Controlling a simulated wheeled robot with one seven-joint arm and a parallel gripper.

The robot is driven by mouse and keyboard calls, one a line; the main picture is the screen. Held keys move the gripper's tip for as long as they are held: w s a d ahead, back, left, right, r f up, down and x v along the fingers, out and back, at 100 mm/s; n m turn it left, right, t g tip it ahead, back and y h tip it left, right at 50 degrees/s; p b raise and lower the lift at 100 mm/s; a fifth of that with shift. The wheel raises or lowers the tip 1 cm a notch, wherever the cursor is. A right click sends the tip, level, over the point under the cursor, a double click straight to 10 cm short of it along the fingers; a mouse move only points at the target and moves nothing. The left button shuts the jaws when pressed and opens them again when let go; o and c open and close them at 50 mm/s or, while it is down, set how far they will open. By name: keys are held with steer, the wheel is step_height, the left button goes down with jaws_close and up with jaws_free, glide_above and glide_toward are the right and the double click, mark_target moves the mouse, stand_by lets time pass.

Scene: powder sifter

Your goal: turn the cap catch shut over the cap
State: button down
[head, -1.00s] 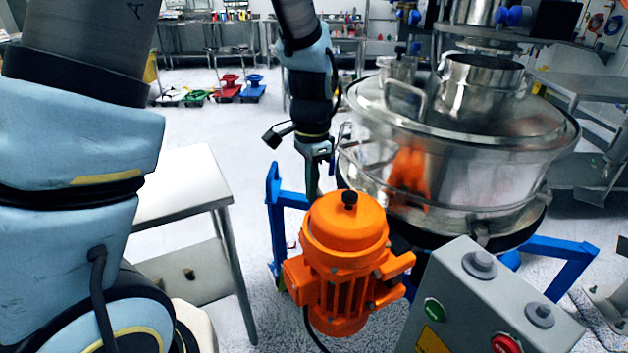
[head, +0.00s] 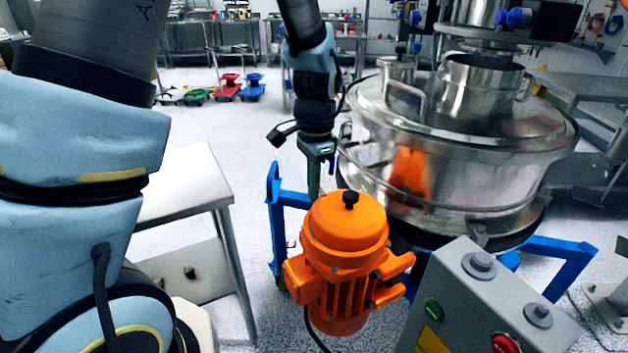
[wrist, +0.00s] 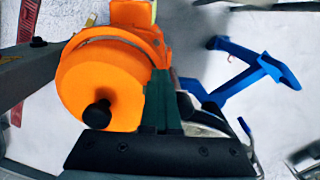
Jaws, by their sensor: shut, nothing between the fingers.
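The sifter (head: 455,185) is a round steel drum with a steel lid at the right of the head view. A small lidded port (head: 397,70) with a dark knob on top stands on the lid's far left; it may be the cap, but I cannot be sure. I cannot make out the cap catch in either view. My gripper (head: 314,190) points down just left of the drum, behind the orange motor. Its green fingers (wrist: 162,108) are together and empty in the wrist view. Whether they touch anything is unclear.
The orange motor (head: 345,245) stands close in front of my gripper and also fills the left of the wrist view (wrist: 100,80). A blue frame (head: 274,215) rises beside it. A grey control box (head: 465,300) is front right. A steel table (head: 185,180) is at left.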

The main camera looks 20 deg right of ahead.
mark_target(325, 193)
steer(key=shift+s+d+r+h, duration=0.1)
steer(key=shift+s+d+h, duration=0.1)
steer(key=shift+d, duration=0.35)
steer(key=shift+s+d+h, duration=0.1)
steer(key=shift+s+d, duration=0.1)
steer(key=shift+d, duration=0.3)
steer(key=shift+w+d+r+p, duration=0.1)
steer(key=shift+r+p, duration=0.6)
steer(key=shift+r, duration=0.05)
steer(key=shift+w+d+r+p, duration=0.1)
steer(key=shift+r+p, duration=0.6)
steer(key=shift+a+r, duration=0.1)
steer(key=shift+r, duration=0.25)
steer(key=shift+s+r+p, duration=0.35)
steer(key=shift+p, duration=0.1)
steer(key=shift+w+r+p, duration=0.15)
steer(key=shift+r+p, duration=0.1)
steer(key=shift+p, duration=0.05)
steer(key=shift+a+r+p, duration=0.15)
steer(key=shift+r+p, duration=0.3)
steer(key=shift+r, duration=0.1)
steer(key=shift+a+r+p, duration=0.15)
steer(key=shift+r+p, duration=0.25)
steer(key=shift+r, duration=0.1)
steer(key=shift+w+a, duration=0.1)
